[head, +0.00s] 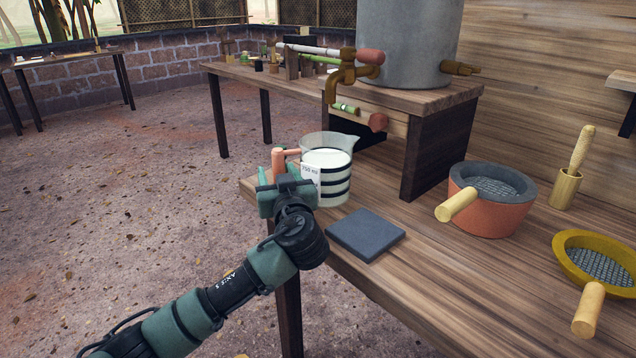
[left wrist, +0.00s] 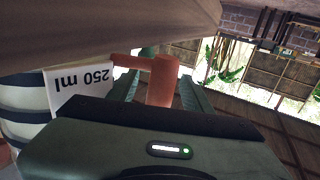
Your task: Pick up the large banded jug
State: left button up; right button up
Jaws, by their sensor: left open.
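The large banded jug (head: 337,192) stands upright near the left edge of the wooden table. It is clear with dark bands, a pour lip, whitish contents and a white volume label. Its reddish-orange handle (head: 278,158) points left, towards my left gripper (head: 279,173). In the left wrist view the handle (left wrist: 160,82) stands between the two green fingers of my left gripper (left wrist: 158,90), which are open on either side of it. I cannot tell whether either finger touches it. The jug's banded wall (left wrist: 25,100) is beside the fingers there. My right gripper is out of view.
A dark square slab (head: 365,235) lies just right of the jug. Behind it, a grey tank (head: 408,40) with a brass tap (head: 347,80) stands on a raised wooden stand (head: 440,145). A terracotta strainer pot (head: 490,210) and yellow sieve (head: 575,262) occupy the right side.

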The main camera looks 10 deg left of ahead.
pick_arm(q)
jog(key=shift+w+a, duration=0.15)
jog(key=shift+w, duration=0.1)
grip_shut()
dwell(1.2)
jog(key=shift+r, duration=0.2)
